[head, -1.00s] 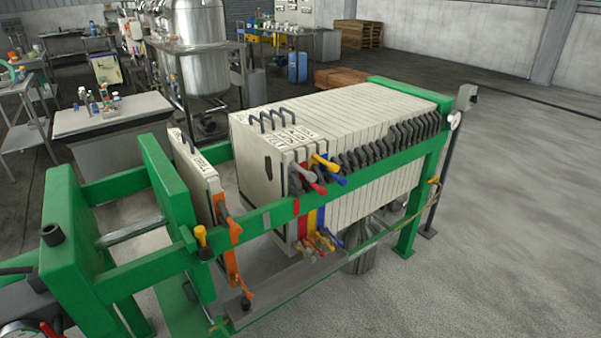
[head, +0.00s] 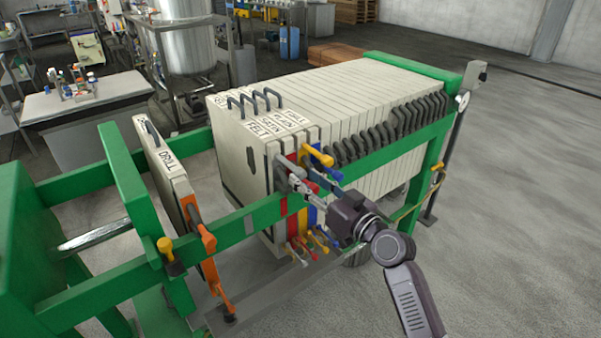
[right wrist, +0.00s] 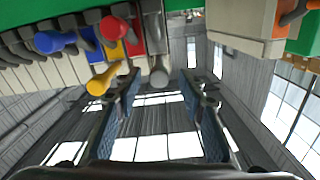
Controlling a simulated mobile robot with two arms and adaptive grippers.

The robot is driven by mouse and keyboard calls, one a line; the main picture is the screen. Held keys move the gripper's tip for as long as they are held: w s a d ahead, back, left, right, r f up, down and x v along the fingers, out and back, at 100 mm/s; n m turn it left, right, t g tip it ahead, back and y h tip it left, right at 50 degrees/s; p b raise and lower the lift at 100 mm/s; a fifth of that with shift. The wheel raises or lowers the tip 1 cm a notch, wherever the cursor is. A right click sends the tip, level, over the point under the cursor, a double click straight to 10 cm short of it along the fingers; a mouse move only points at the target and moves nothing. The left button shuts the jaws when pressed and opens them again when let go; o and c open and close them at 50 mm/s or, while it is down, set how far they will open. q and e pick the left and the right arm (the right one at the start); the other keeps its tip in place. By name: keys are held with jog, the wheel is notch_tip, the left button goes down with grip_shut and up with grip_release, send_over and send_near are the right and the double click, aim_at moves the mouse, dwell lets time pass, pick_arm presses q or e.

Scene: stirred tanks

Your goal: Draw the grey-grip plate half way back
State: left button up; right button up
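The grey-grip plate (head: 240,165) is the pale front plate of the packed stack, with FELT on its top edge. Its grey grip (right wrist: 159,76) shows in the right wrist view, beside the red, yellow and blue grips. My right gripper (head: 307,184) is at the near side of the press, by these grips. In the right wrist view my right gripper (right wrist: 162,90) has its fingers apart, with the grey grip ahead between them and no clear contact. The head view partly hides the grey grip behind the fingers. My left gripper is not in view.
The orange-grip DRILL plate (head: 168,175) stands apart towards the left, near the green pressing head (head: 130,185). A free gap lies between it and the stack. The green side rail (head: 245,222) runs below the right gripper. A white bench (head: 95,100) stands behind.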

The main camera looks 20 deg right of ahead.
jog(key=shift+x, duration=1.15)
jog(key=shift+w+f, duration=0.1)
jog(key=shift+w, duration=0.15)
jog(key=c, duration=0.9)
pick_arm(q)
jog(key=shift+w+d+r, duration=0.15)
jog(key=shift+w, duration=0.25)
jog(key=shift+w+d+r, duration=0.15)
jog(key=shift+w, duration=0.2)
pick_arm(e)
grip_shut()
